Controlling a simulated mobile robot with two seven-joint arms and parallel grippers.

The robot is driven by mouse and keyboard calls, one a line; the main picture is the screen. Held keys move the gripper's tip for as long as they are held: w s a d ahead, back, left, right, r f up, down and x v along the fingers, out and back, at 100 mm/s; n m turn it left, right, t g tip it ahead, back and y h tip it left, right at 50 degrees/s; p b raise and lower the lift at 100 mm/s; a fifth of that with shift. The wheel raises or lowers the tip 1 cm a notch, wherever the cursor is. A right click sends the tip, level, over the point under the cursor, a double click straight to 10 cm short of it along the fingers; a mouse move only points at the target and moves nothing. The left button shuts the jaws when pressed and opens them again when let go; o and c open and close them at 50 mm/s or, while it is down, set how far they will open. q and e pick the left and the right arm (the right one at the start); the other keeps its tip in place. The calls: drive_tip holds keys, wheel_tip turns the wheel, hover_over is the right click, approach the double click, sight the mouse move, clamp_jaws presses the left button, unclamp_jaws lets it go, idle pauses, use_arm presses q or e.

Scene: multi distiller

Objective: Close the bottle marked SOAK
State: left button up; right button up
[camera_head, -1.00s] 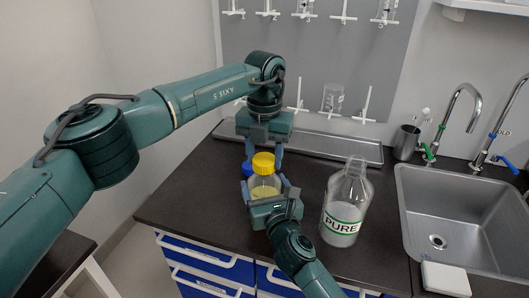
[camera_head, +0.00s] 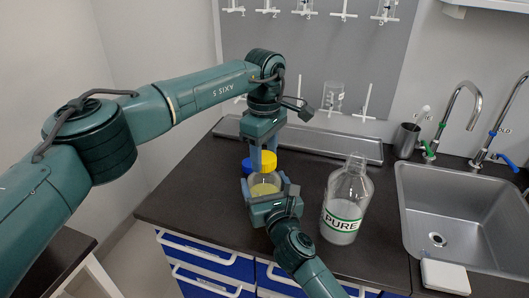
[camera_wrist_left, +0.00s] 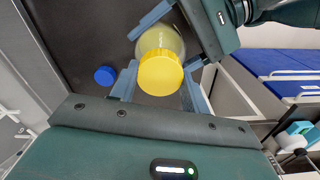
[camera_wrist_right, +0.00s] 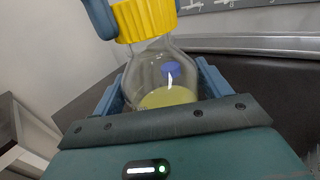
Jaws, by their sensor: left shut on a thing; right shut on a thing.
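A clear round bottle (camera_head: 265,185) with pale yellow contents stands on the dark counter. My right gripper (camera_head: 267,188) is shut around its body; the bottle also shows in the right wrist view (camera_wrist_right: 160,80). A yellow screw cap (camera_head: 270,162) is at the bottle's mouth, over the neck in the right wrist view (camera_wrist_right: 145,18). My left gripper (camera_head: 263,157) comes from above and is shut on the yellow cap, which also shows in the left wrist view (camera_wrist_left: 160,75). I cannot tell whether the cap is fully seated. No marking is readable on this bottle.
A blue cap (camera_wrist_left: 105,75) lies on the counter beside the bottle. A large open bottle labelled PURE (camera_head: 345,205) stands to the right. Farther right are a sink (camera_head: 430,215) and a white box (camera_head: 445,277). A metal tray (camera_head: 330,145) runs along the back wall.

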use_arm(q)
drive_tip(key=m, duration=0.4)
drive_tip(key=shift+m, duration=0.3)
drive_tip(key=m, duration=0.8)
drive_tip(key=shift+m, duration=0.3)
drive_tip(key=m, duration=0.4)
drive_tip(key=shift+m, duration=0.3)
drive_tip(key=o, duration=0.9)
drive_tip(key=shift+o, duration=0.2)
